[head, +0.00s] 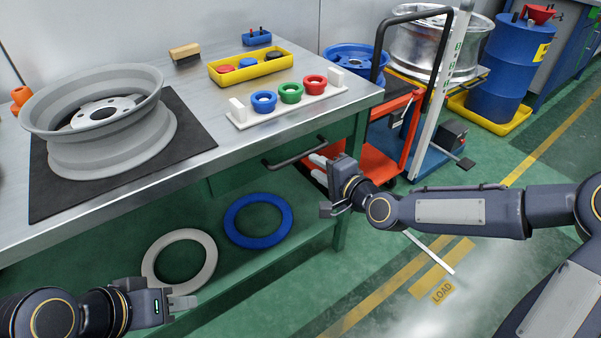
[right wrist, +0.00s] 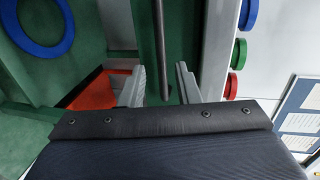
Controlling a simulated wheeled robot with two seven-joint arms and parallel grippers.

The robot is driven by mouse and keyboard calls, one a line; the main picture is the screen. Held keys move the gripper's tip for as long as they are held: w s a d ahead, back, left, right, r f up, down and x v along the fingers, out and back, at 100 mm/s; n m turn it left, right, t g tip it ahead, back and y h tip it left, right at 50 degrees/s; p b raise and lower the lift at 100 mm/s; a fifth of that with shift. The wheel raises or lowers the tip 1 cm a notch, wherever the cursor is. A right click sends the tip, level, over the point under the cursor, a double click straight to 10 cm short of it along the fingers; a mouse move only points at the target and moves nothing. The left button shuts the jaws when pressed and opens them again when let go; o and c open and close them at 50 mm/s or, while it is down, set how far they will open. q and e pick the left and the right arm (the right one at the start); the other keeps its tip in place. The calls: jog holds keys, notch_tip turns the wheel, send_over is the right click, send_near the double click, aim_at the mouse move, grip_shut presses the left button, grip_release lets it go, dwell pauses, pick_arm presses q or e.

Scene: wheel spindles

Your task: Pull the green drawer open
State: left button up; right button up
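The green drawer (head: 235,179) sits under the metal tabletop, its front roughly in line with the bench edge. Its dark bar handle (head: 290,160) sticks out below the edge; the bar also shows in the right wrist view (right wrist: 163,45). My right gripper (head: 316,167) is open at the right end of the handle. In the right wrist view its two pale fingers (right wrist: 160,88) stand apart with the bar in line between them; I cannot tell whether they reach around it. My left gripper (head: 188,299) is low at the bottom left, away from the drawer, its finger gap unclear.
A wheel rim (head: 95,115) lies on a black mat on the bench. A white holder with coloured rings (head: 290,93) and a yellow tray (head: 250,66) stand behind the handle. A red cart (head: 390,140) stands right of the bench. Two large rings (head: 258,221) lie on the lower shelf.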

aim_at(301, 158)
jog(key=b+x, duration=0.1)
jog(key=x, duration=0.6)
jog(key=shift+w+a, duration=0.25)
jog(key=shift+c, duration=0.2)
grip_shut()
